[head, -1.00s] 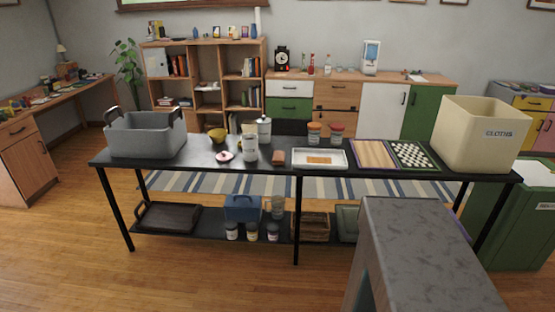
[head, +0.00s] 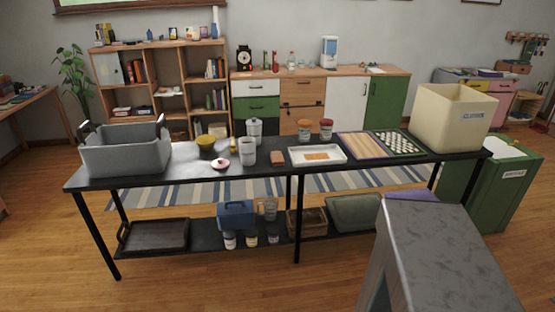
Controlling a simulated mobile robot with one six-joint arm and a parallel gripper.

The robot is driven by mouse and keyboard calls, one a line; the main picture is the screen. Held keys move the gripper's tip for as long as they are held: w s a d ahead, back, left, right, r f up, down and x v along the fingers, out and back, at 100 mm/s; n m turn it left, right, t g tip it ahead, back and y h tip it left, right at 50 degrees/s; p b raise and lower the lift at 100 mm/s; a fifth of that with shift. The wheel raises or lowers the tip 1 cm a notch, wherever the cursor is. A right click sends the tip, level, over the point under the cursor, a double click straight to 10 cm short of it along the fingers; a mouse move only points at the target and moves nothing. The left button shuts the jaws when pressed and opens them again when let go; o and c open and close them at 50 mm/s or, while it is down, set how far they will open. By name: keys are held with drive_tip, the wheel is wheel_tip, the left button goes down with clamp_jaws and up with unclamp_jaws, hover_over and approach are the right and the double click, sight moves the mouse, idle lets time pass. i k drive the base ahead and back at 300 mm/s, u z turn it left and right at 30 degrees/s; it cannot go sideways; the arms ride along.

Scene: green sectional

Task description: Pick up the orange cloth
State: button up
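A small flat orange piece (head: 317,156), which looks like the orange cloth, lies in a shallow white tray (head: 339,160) on the black table, right of its middle. It is too small to make out its folds. A tall cream bin (head: 452,120) stands at the table's right end; its label is blurred now. My gripper is not in view, and whether it is open or shut does not show.
The black table (head: 125,180) stands ahead. A grey bin (head: 125,150) is at the left end.

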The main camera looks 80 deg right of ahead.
sight(276, 158)
drive_tip(key=z, duration=0.45)
drive_tip(key=i, duration=0.6)
drive_tip(key=z, duration=0.95)
drive_tip(key=i, duration=0.7)
drive_tip(key=z, duration=0.4)
